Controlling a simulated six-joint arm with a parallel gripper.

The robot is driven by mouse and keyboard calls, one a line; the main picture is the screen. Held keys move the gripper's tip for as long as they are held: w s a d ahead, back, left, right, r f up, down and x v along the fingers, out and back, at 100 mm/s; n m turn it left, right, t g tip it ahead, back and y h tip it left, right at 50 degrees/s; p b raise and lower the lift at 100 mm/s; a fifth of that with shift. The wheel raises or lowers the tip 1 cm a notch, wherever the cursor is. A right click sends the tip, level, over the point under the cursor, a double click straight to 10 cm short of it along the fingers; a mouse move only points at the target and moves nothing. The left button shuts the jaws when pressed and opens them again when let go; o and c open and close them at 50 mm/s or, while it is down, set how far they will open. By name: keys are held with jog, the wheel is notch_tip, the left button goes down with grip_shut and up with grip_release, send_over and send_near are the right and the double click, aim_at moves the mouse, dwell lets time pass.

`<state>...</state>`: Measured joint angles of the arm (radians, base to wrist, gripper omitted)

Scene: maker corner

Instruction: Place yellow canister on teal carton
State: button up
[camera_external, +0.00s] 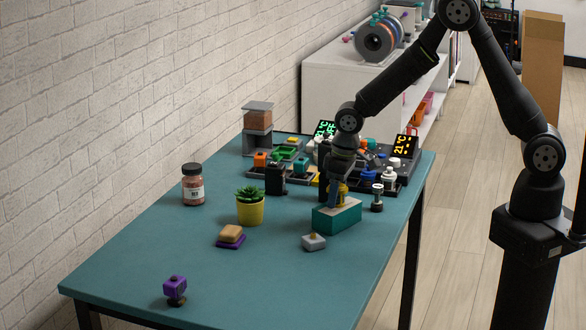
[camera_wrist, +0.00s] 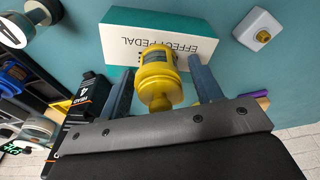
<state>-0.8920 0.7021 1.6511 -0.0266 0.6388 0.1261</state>
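The yellow canister (camera_wrist: 160,82) stands between my gripper's two blue fingers in the wrist view, with its cap toward the camera. Its far end overlaps the white, lettered face of the teal carton (camera_wrist: 118,42). In the external view, the canister (camera_external: 342,194) shows at the top of the carton (camera_external: 338,218), partly hidden by my gripper (camera_external: 335,194). It looks to be resting there, though the contact is hidden. My gripper (camera_wrist: 161,64) is open around it, with a narrow gap on each side.
The table's front is mostly clear.

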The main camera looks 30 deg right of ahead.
aim_at(343, 186)
jog(key=shift+r, duration=0.1)
notch_tip(343, 186, up, 12)
jog(key=s+d, duration=0.1)
dwell(0.5)
jog(key=shift+s+d, duration=0.1)
jog(key=f, duration=0.8)
jog(key=w+a+f, duration=0.1)
jog(key=f, duration=0.3)
jog(key=shift+w+a+f, duration=0.1)
jog(key=shift+f, duration=0.2)
notch_tip(343, 186, up, 3)
jog(key=shift+r, duration=0.65)
jog(key=shift+f, duration=0.1)
